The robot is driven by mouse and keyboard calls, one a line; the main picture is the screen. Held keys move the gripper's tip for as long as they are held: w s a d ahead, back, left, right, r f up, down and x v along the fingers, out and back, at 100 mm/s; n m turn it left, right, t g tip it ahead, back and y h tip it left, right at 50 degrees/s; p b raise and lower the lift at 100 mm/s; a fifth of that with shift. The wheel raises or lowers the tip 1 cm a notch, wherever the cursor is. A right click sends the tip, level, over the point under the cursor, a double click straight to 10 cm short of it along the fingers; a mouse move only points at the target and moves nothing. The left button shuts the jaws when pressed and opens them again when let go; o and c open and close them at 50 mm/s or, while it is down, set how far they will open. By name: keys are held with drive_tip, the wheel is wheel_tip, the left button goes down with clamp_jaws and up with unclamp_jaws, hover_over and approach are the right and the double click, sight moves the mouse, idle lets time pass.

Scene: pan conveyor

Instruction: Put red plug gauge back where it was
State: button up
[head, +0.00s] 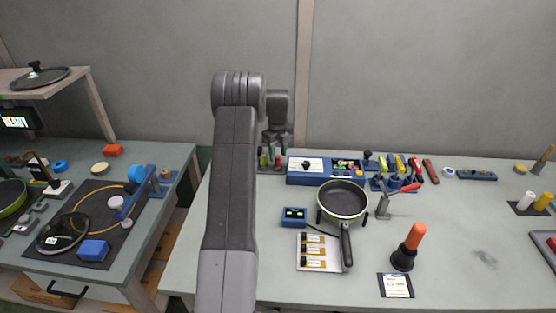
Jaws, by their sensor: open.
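A small rack (271,169) stands at the back left of the right-hand bench, with short green and red pieces upright in it. A red piece (278,161) at its right looks like the red plug gauge, though it is too small to be sure. My gripper (273,148) points down just above this rack, open. I see nothing held between its fingers. Whether the fingers touch the red piece cannot be told, and how it sits in the rack is unclear.
A blue box (306,178) stands right of the rack, and a pan (343,199) in front of it. Coloured-handled tools (400,167) line the back. An orange-handled tool (413,240) stands at the front. Free bench lies at the right middle.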

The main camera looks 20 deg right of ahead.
sight(278, 157)
wheel_tip(278, 157, up, 9)
drive_tip(key=b, duration=0.1)
drive_tip(key=shift+d+r, duration=0.1)
drive_tip(key=shift+c, duration=0.5)
